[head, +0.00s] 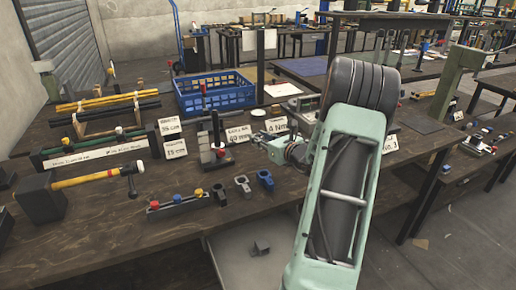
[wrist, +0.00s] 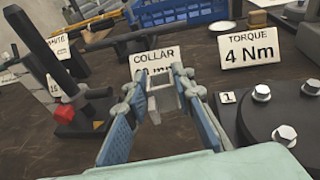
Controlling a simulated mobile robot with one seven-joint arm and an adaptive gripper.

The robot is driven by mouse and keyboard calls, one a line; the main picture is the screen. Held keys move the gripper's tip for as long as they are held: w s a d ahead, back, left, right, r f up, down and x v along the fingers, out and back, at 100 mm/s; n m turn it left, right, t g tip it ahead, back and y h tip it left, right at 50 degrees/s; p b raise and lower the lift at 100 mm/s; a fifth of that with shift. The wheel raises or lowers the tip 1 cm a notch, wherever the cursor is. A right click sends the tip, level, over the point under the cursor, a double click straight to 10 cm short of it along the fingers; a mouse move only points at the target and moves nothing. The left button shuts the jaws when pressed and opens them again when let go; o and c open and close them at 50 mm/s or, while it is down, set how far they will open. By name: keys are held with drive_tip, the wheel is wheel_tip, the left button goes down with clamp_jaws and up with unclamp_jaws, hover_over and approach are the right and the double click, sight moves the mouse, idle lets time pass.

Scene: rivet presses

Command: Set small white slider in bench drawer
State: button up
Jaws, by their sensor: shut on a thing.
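My gripper (head: 272,141) is above the bench top, left of my forearm. In the wrist view its two blue-padded fingers (wrist: 160,100) are shut on a small whitish piece, taken as the small white slider (wrist: 162,104). The slider is partly hidden by the fingers and sits in front of the "COLLAR" card (wrist: 150,62). In the head view I cannot make it out clearly. The bench drawer (head: 226,252) appears open below the bench's front edge, with a small dark grey block (head: 260,248) in it. My arm hides its right side.
A black stand with a red knob (wrist: 68,112) is left of my gripper; a round plate with bolts (wrist: 285,125) is at right. A blue crate (head: 215,95) is behind. Rack with coloured knobs (head: 178,205), clamps (head: 243,187) and mallet (head: 45,200) lie near the front.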

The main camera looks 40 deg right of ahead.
sight(258, 156)
drive_tip(key=shift+w+a+f+b, duration=0.1)
drive_tip(key=shift+w+f+b, duration=0.1)
drive_tip(key=shift+f, duration=0.75)
drive_tip(key=shift+w+a+f+b, duration=0.1)
drive_tip(key=shift+f+b, duration=0.1)
drive_tip(key=shift+f, duration=0.75)
drive_tip(key=shift+f, duration=0.1)
drive_tip(key=shift+f, duration=0.15)
drive_tip(key=o, duration=0.9)
drive_tip(key=shift+o, duration=0.2)
